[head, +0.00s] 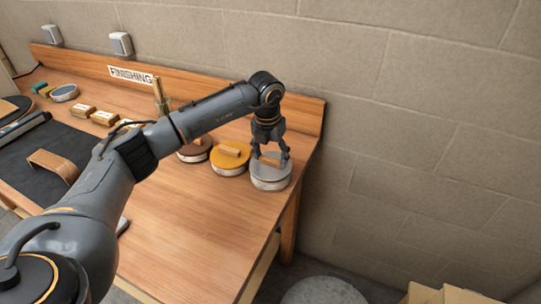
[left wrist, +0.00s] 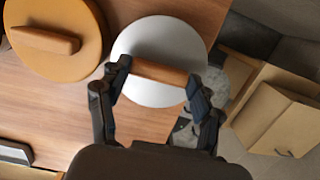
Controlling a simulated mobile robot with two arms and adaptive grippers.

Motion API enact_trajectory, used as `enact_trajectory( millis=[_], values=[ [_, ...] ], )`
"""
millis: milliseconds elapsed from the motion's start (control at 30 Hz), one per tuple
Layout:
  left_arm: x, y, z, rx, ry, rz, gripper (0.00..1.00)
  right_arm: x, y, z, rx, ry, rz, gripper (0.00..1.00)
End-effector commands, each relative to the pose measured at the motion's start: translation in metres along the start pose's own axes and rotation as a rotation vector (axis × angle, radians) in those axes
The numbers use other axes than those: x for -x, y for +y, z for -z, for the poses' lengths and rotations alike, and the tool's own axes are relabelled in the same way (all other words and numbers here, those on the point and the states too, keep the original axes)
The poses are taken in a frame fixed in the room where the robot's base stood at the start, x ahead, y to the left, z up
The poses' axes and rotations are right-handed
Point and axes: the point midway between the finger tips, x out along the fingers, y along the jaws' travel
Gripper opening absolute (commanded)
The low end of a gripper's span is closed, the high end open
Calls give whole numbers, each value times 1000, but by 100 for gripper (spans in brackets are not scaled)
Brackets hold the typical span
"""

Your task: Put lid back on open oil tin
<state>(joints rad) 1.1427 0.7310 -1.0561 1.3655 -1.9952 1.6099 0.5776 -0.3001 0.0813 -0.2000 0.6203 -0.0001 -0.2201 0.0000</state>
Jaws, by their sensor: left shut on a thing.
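My left gripper (head: 271,155) is shut on the wooden handle of a pale grey round lid (left wrist: 158,98). In the left wrist view, the fingers of the left gripper (left wrist: 160,80) press on the two ends of that handle. In the head view the lid is at a grey tin (head: 270,183) near the right end of the bench; I cannot tell whether it is fully seated. To its left is a tin with a yellow lid (head: 226,161) and wooden handle, also in the left wrist view (left wrist: 62,62). My right gripper is not in view.
A brown-topped tin (head: 194,153) stands left of the yellow one, partly behind my arm. The bench (head: 195,215) is clear in front of the tins. A raised back board (head: 305,118) runs behind them. Cardboard boxes (head: 440,294) stand beyond the bench's right edge.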

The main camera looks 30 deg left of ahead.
Motion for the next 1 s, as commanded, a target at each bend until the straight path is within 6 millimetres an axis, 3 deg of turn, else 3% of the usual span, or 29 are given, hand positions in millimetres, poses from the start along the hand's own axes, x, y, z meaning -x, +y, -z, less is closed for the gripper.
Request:
enact_trajectory(
  millis=[167, 200, 300, 567, 633, 1000],
  values=[
    [0, 0, 0, 0, -1, 0, 34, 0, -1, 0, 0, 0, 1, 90],
    [0, 0, 0, 0, -1, 0, 69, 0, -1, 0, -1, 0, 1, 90],
    [0, 0, 0, 0, -1, 0, 90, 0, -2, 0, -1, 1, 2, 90],
    [0, 0, 0, 0, 0, 0, 92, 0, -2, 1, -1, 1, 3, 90],
    [0, 0, 0, 0, 0, 0, 100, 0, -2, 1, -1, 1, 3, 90],
    [1, 0, 0, 0, 0, 0, 100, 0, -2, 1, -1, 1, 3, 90]
  ],
)
